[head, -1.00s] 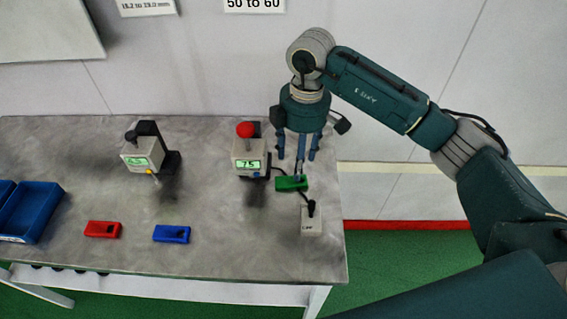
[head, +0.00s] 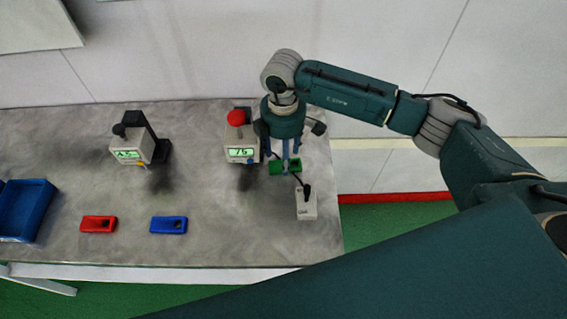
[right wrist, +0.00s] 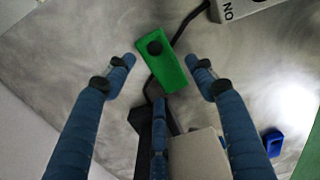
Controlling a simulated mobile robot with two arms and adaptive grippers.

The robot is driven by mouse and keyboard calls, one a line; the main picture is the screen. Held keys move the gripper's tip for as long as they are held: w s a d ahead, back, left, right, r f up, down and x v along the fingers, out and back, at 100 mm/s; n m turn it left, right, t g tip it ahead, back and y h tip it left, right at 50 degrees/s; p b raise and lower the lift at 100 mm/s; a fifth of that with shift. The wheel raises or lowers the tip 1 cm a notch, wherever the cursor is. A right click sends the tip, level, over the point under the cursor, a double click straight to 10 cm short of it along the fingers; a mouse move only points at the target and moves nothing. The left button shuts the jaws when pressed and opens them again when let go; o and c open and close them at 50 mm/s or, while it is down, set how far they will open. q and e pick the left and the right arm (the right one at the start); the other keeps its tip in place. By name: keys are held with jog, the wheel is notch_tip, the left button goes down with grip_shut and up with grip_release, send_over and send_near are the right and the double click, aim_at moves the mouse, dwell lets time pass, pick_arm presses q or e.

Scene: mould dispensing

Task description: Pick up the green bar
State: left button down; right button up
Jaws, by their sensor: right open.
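The green bar (head: 284,167) lies on the grey table near its right end, between the display box and the small white switch box. In the right wrist view the green bar (right wrist: 167,68) lies tilted, with a dark round spot near its upper end. My right gripper (head: 284,160) points down over the bar and partly hides it in the head view. In the right wrist view its blue fingers (right wrist: 163,75) are spread, with fingertips on either side of the bar and apart from it. Nothing is held. My left gripper is not in view.
A display box with a red knob (head: 241,150) stands just left of my gripper. The white switch box (head: 306,205) with a black cable is close to the bar. A red bar (head: 98,224), a blue bar (head: 168,225), another display device (head: 128,148) and a blue bin (head: 25,212) are further left.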

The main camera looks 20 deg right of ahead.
jog(key=shift+f, duration=1.1)
jog(key=c, duration=0.9)
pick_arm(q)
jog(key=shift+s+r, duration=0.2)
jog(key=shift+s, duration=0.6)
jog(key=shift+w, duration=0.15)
pick_arm(e)
jog(key=shift+c, duration=0.2)
